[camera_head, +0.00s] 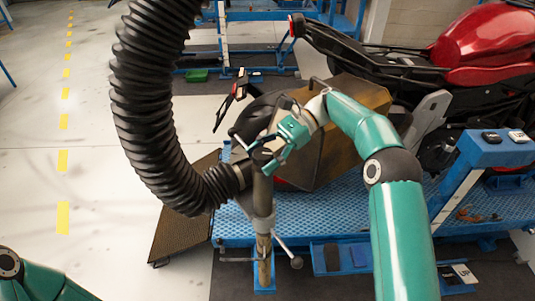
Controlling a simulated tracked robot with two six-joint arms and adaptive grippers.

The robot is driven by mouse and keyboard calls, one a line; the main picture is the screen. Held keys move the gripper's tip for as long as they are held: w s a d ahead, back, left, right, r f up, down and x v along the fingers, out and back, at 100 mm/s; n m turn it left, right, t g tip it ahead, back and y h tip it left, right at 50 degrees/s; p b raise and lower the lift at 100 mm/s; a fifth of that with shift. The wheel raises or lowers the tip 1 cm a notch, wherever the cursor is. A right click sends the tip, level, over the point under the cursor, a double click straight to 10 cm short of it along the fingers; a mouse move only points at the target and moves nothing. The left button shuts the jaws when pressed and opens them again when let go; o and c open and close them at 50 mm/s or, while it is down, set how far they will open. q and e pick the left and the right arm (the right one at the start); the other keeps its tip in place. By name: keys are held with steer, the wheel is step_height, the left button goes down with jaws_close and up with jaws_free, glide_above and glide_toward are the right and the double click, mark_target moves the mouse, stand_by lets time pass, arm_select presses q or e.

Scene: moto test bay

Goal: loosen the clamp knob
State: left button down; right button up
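An upright metal stand post (264,238) holds the end of a thick black ribbed hose (150,100). A thin lever with a dark ball-shaped knob (296,263) sticks out low on the post, to its right. I cannot tell whether this is the clamp knob or whether that is higher up. My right gripper (268,158) is at the top of the post, beside the hose's end fitting, well above the ball knob. Its fingers are small and overlap the fittings there, so their opening and any contact are unclear. My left gripper is out of the picture.
A red motorcycle (490,45) stands on a blue lift platform (340,215) behind and right of the post. A brown ramp plate (185,228) lies left of the platform. The pale floor (110,180) at the left is clear.

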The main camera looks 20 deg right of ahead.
mark_target(263, 154)
steer(key=shift+w+d+r, duration=0.1)
steer(key=shift+r, duration=0.1)
steer(key=shift+r, duration=0.15)
step_height(263, 154, up, 9)
steer(key=shift+r, duration=0.2)
stand_by(0.4)
stand_by(0.3)
